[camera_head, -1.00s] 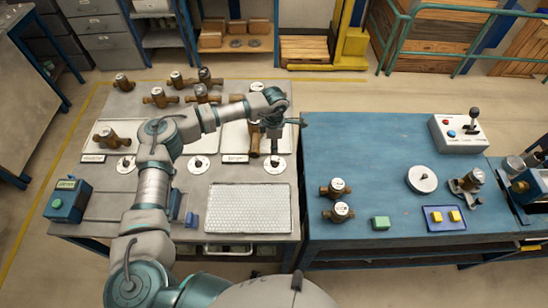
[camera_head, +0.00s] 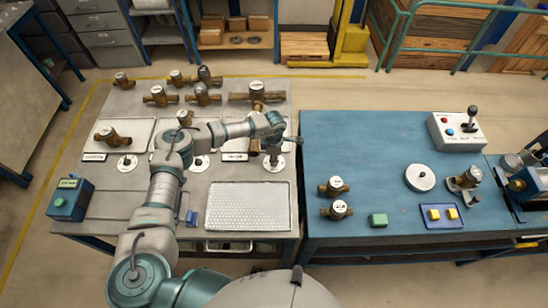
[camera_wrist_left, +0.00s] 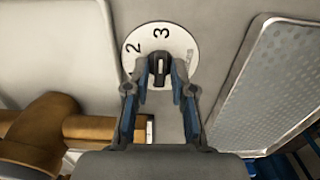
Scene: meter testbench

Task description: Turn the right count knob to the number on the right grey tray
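The right count knob (camera_head: 276,168) is a small dark knob on a white round dial, in front of the right grey tray. In the left wrist view the dial (camera_wrist_left: 183,44) shows a 2 and a 3, with the knob's handle (camera_wrist_left: 159,69) pointing roughly up the picture. My left gripper (camera_head: 274,153) is directly above the dial. Its fingertips (camera_wrist_left: 160,72) stand on either side of the handle and look apart, with slight gaps. The right grey tray (camera_head: 283,126) holds a brown meter (camera_head: 255,140), partly hidden by my arm. My right gripper is out of view.
Other dials (camera_head: 127,163) sit along the grey bench. A white perforated tray (camera_head: 249,207) lies in front of the right knob. Several brass meters (camera_head: 202,96) stand behind. The blue table (camera_head: 370,150) adjoins on the right.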

